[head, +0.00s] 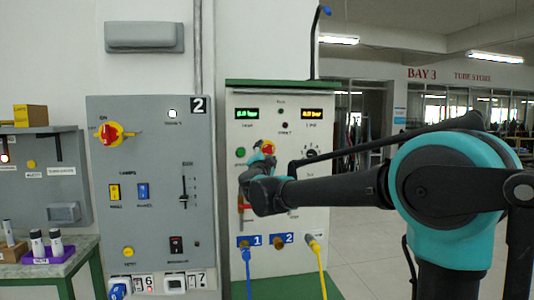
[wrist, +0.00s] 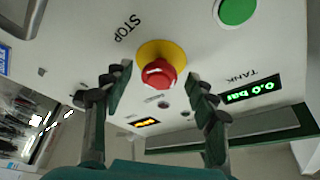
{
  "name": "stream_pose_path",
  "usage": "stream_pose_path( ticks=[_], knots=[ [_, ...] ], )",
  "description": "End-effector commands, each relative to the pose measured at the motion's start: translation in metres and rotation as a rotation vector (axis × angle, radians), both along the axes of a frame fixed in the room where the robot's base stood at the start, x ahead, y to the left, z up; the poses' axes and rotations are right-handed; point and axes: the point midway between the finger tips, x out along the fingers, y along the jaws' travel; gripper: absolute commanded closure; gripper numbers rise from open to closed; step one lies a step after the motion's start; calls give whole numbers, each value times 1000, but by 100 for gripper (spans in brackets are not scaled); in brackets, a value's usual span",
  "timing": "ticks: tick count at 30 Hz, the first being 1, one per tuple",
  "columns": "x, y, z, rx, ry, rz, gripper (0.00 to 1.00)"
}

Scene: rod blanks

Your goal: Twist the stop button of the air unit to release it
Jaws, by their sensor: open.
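The air unit (head: 300,135) is a white panel with a green top, at the middle of the head view. Its stop button (wrist: 158,74) is a red mushroom head on a yellow collar, beside the word STOP in the wrist view. The button also shows in the head view (head: 268,147), just above my gripper. My gripper (wrist: 158,86) is open, with one finger on each side of the button in the picture. The fingers appear apart from it, with visible gaps; the exact depth is hard to tell. The tank display reads 0.0 bar.
A green button (wrist: 238,10) sits near the stop button. Blue (head: 247,265) and yellow (head: 318,262) hoses hang from the lower panel. A grey panel (head: 150,220) marked 2 with switches stands left. A green bench (head: 50,270) holds rod blanks. Floor at right is open.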

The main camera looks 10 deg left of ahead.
Motion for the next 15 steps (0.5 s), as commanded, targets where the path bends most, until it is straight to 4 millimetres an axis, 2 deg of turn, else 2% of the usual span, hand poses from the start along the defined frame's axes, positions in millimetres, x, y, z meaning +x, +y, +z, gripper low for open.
stream_pose_path(
  ticks=[9,15],
  knots=[
    [-61,3,-15,0,0,2,42],
    [-92,4,-22,-1,0,3,42]
  ],
)
